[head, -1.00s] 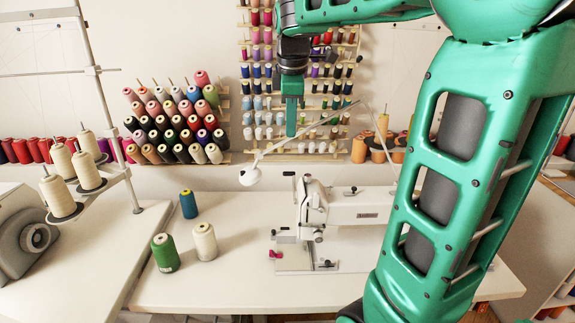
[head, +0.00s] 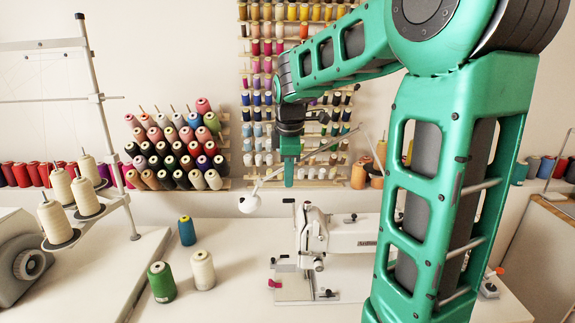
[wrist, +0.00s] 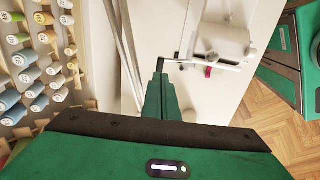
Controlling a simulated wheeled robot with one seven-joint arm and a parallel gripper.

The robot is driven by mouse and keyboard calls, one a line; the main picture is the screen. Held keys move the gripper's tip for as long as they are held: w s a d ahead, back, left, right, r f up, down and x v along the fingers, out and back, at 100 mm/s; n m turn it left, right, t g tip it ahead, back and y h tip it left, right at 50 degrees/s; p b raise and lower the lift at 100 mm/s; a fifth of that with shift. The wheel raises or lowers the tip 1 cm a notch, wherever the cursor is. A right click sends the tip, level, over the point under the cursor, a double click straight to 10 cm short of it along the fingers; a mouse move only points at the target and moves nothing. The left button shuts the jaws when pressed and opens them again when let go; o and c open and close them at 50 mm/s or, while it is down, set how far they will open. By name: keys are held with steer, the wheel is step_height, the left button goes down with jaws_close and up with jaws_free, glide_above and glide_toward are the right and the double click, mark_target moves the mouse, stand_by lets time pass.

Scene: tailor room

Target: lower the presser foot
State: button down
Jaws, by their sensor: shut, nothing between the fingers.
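The white sewing machine (head: 345,235) stands on the table right of the middle in the head view. Its needle end (head: 313,238) faces left, over a metal plate (head: 293,292). The presser foot and its lever are too small to make out. In the wrist view the machine (wrist: 213,45) shows beyond the fingers. My gripper (head: 289,184) is shut and empty, pointing down, above and a little left of the needle end in the head view. In the wrist view my gripper's green fingers (wrist: 160,76) lie together, apparently apart from the machine.
A small red piece (head: 273,284) is at the plate's left edge. A white lamp (head: 249,204) and its arm reach close beside my gripper. Green (head: 161,282), white (head: 203,269) and blue (head: 187,230) thread cones stand at left. Thread racks (head: 177,150) hang behind.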

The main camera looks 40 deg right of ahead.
steer(key=shift+x, duration=2.8)
steer(key=shift+w+d+f, duration=0.25)
steer(key=shift+w+f, duration=0.2)
steer(key=shift+r, duration=0.85)
steer(key=shift+r, duration=0.5)
steer(key=v, duration=1.3)
